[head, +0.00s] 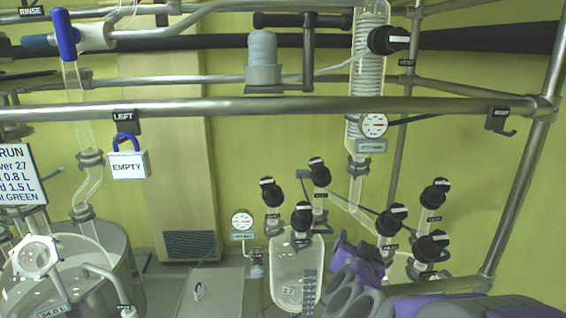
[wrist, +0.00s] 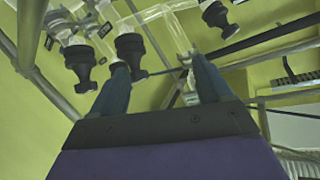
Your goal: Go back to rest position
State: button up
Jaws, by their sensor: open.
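My gripper (wrist: 155,75) shows in the wrist view with its two dark fingers spread apart and nothing between them. Behind the fingers are black valve knobs (wrist: 130,50) on glass fittings; I cannot tell the exact gap to them. In the head view my purple and grey arm fills the lower right, in front of the lower glassware. The gripper's fingertips cannot be made out in the head view.
A glass vessel (head: 287,270) with several black knobs stands left of my arm. A steel rail (head: 300,105) crosses the view, with an "EMPTY" tag (head: 128,165) hanging from it. A large round vessel (head: 115,250) stands at lower left. A coiled condenser (head: 369,60) rises behind the rail.

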jog(key=s+a+f+n+g+y+b, duration=0.6)
jog(key=s+a+f+n+y, duration=0.15)
jog(key=s+a+f, duration=0.55)
jog(key=s+d+f+g+h+b, duration=0.1)
jog(key=s+d+f+g, duration=0.3)
jog(key=s, duration=0.8)
jog(key=s+d+f+g+h+b, duration=0.1)
jog(key=s+d+f+g+b, duration=0.3)
jog(key=s, duration=0.8)
notch_tip(320, 180, down, 3)
jog(key=shift+s+r+n+g, duration=0.2)
jog(key=shift+n+g, duration=0.15)
jog(key=shift+g, duration=0.75)
